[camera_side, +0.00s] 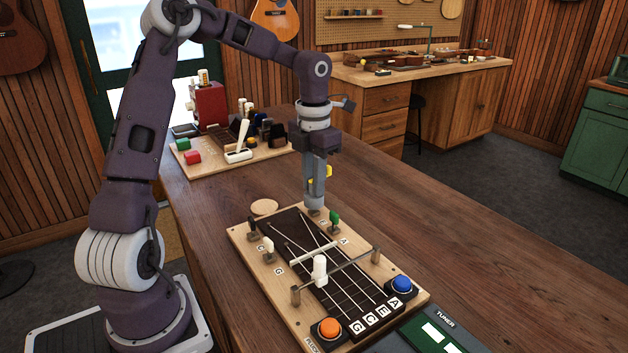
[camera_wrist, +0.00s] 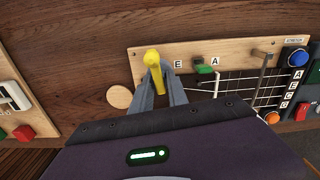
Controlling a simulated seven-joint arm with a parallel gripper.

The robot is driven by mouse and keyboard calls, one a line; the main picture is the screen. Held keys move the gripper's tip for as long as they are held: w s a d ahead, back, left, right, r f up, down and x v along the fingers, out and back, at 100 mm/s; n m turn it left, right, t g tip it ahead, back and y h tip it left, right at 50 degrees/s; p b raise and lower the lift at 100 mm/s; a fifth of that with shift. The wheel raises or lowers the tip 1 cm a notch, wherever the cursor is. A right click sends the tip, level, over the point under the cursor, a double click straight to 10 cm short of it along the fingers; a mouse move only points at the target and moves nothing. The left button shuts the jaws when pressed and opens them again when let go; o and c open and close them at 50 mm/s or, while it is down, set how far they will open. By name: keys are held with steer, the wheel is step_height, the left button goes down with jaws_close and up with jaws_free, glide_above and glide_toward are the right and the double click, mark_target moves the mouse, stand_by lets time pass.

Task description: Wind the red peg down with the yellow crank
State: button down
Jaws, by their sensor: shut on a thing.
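The yellow crank (camera_side: 322,171) is between the fingers of my gripper (camera_side: 316,200), over the far edge of the wooden ukulele board (camera_side: 240,238). In the wrist view, my gripper (camera_wrist: 163,93) is shut on the yellow crank (camera_wrist: 153,62), beside the letter E. I cannot make out the red peg; it may be hidden under the crank and fingers. Whether the crank sits on a peg is not clear. A green peg (camera_side: 335,218) stands just right of the fingers, near the letter A. A white peg (camera_side: 268,244) stands at the board's left side.
A bar with a white handle (camera_side: 320,268) spans the strings. Orange (camera_side: 328,327) and blue (camera_side: 402,284) buttons sit at the near end, beside the tuner (camera_side: 430,335). A second board (camera_side: 250,158) with tools stands behind left. The table's right side is clear.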

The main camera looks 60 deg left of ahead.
stand_by(0.3)
steer(key=shift+m, duration=1.5)
steer(key=m, duration=0.2)
steer(key=shift+d+f+m, duration=0.1)
steer(key=shift+m, duration=0.2)
steer(key=shift+r, duration=0.25)
steer(key=shift+n, duration=0.4)
steer(key=shift+r, duration=2.1)
steer(key=shift+r, duration=2.5)
